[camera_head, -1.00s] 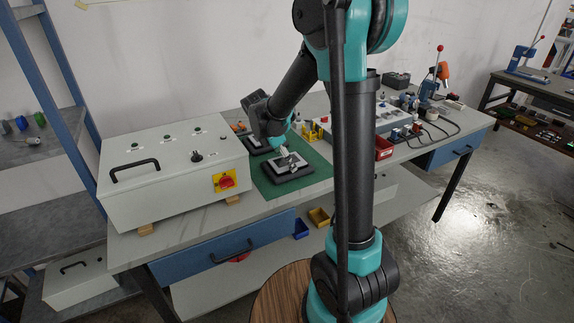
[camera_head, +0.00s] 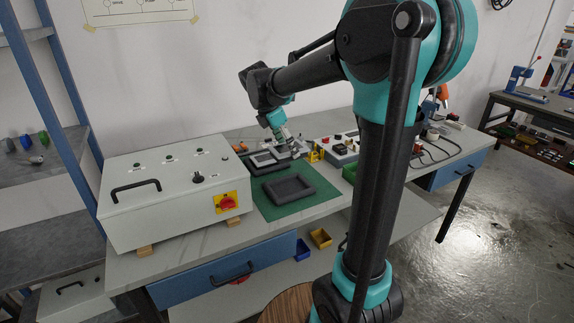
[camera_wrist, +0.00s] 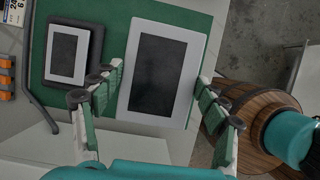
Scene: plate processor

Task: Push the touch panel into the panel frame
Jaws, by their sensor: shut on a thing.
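My gripper (camera_wrist: 160,86) is shut on the touch panel (camera_wrist: 158,66), a light grey plate with a dark screen, gripping it by its two long sides. In the head view my gripper (camera_head: 287,150) is over the back of the green mat, and the held panel is small and partly hidden there. The dark panel frame (camera_head: 289,202) lies empty on the mat, in front of and below my gripper. In the wrist view the held panel covers the area under it, so the empty frame is hidden.
A second dark frame with a light panel in it (camera_wrist: 67,55) lies behind, also seen in the head view (camera_head: 264,159). The green mat (camera_head: 268,208) is clear around the empty frame. A grey control box (camera_head: 172,205) stands left; yellow parts (camera_head: 315,153) stand right.

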